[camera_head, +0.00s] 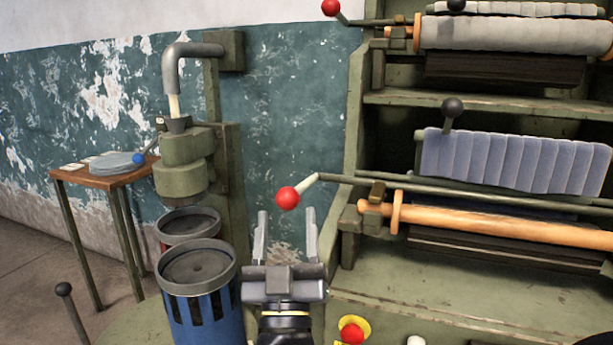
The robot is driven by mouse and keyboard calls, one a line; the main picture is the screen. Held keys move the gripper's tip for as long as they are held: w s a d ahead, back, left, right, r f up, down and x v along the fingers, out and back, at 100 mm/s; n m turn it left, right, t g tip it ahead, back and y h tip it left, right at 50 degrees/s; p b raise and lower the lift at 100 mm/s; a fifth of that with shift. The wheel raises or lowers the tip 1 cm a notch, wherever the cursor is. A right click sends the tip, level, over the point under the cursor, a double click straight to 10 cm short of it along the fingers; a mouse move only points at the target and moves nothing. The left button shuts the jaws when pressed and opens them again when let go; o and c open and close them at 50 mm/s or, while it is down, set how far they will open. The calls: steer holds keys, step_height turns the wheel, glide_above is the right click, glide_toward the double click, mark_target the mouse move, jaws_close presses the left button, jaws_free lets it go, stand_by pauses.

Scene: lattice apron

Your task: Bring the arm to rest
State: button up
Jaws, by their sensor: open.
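My gripper (287,238) is in the lower middle of the head view, its two grey fingers pointing up and apart. Nothing shows between the fingers. A lever with a red ball knob (288,198) appears just above the fingertips in the picture; I cannot tell how far it is from them. Only the end of my arm shows, at the bottom edge.
A blue slotted can (206,310) stands left of my gripper. A green machine (182,165) is behind it, and a small wooden table (110,172) is further left. A green rack with rollers (450,290) fills the right. A red button (352,333) is low beside my gripper.

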mark_target(289, 188)
steer(key=x, duration=0.7)
steer(key=shift+s, duration=0.15)
steer(key=r+p, duration=0.1)
steer(key=p, duration=0.1)
steer(key=r+p, duration=0.1)
steer(key=p, duration=0.1)
steer(key=shift+w+d+p, duration=0.15)
steer(key=shift+w+p, duration=0.1)
steer(key=shift+p, duration=0.05)
